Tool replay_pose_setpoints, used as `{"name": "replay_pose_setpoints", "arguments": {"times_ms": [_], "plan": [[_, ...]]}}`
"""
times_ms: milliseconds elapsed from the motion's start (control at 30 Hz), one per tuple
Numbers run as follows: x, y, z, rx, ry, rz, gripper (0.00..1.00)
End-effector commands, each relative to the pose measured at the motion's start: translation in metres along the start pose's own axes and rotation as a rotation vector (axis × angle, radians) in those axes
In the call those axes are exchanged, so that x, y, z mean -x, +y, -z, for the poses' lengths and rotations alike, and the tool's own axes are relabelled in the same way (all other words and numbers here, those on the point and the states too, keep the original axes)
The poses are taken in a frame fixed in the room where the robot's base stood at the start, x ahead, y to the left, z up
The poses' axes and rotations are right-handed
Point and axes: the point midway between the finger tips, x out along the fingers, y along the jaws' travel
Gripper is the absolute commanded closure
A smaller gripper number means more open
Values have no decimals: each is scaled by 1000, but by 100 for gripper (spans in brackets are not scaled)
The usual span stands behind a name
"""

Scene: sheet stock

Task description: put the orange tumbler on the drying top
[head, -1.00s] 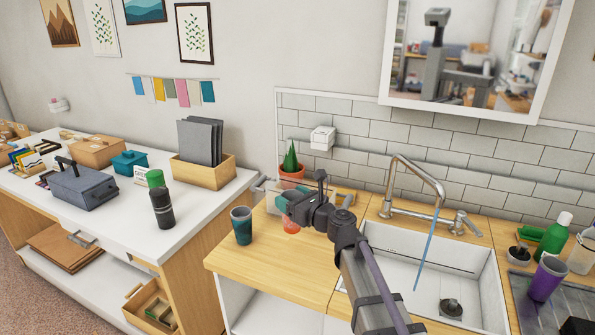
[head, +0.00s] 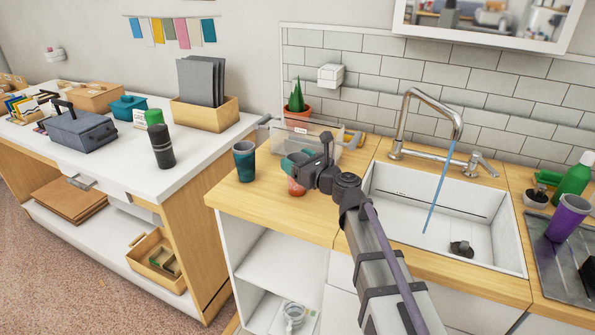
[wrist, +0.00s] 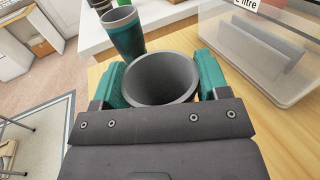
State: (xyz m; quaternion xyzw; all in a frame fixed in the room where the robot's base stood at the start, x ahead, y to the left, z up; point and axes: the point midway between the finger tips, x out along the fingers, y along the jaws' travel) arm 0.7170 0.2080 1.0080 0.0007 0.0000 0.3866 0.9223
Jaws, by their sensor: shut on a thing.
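My gripper (head: 297,163) is shut on the orange tumbler (head: 296,187), over the wooden counter left of the sink. In the wrist view the tumbler's grey inside and round rim (wrist: 161,79) show upright between the two teal fingers. In the head view its upper part is hidden by the fingers; I cannot tell if its base touches the counter. The drying top, a dark ribbed board (head: 562,268), lies right of the sink with a purple tumbler (head: 567,217) on it.
A teal tumbler (head: 244,161) stands close left of my gripper. A clear box (head: 322,150) and a potted plant (head: 297,105) are behind. The sink (head: 440,215) with its tall tap (head: 445,100) lies between gripper and drying top. A green bottle (head: 574,178) stands behind the board.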

Motion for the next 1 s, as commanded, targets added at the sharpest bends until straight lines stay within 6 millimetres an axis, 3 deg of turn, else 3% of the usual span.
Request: {"name": "replay_pose_setpoints", "arguments": {"times_ms": [267,300,533,833,1000], "plan": [[0,0,2,1,1,0,64],[0,0,1,2,1,0,30],[0,0,0,2,1,0,8],[0,0,-5,2,1,0,6],[32,2,-3,2,1,2,6]]}}
